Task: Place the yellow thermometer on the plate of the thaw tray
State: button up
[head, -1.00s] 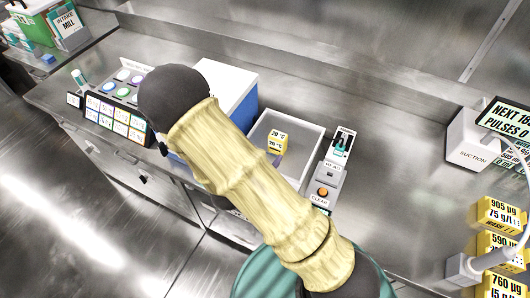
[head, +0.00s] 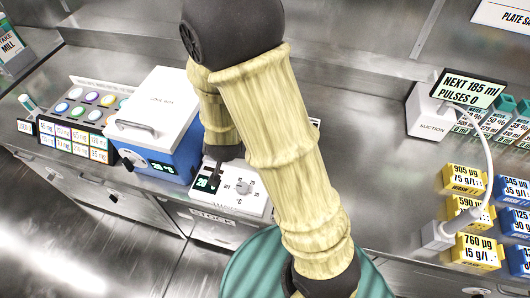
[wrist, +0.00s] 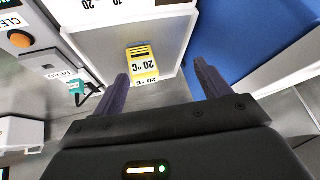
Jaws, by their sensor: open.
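The yellow thermometer (wrist: 142,62), a small block marked 20 °C, rests on the grey plate (wrist: 95,48) of the thaw tray in the wrist view. The tray has a white rim, and its white front panel (head: 229,187) with a dial and a lit 20 shows in the head view. My gripper (wrist: 161,71) is open in the wrist view. Its two dark fingers are apart, with the thermometer in the gap ahead of them, and neither finger visibly grips it. In the head view my arm hides the thermometer and most of the plate.
The blue and white cool box (head: 158,125) stands close beside the tray. A device with an orange button (wrist: 20,39) is on the tray's other side. The suction unit (head: 428,112) and several yellow and blue labelled blocks stand at the right. Steel counter between is clear.

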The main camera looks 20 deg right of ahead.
jog(key=s+d+r+n+g+y, duration=0.1)
jog(key=s+d+r+n+g, duration=0.3)
jog(key=s+d+r, duration=0.3)
jog(key=s+r, duration=0.1)
jog(key=s, duration=0.3)
jog(key=shift+d+r+n, duration=0.2)
jog(key=shift+d+n, duration=0.2)
jog(key=shift+s, duration=0.1)
jog(key=shift+c, duration=0.5)
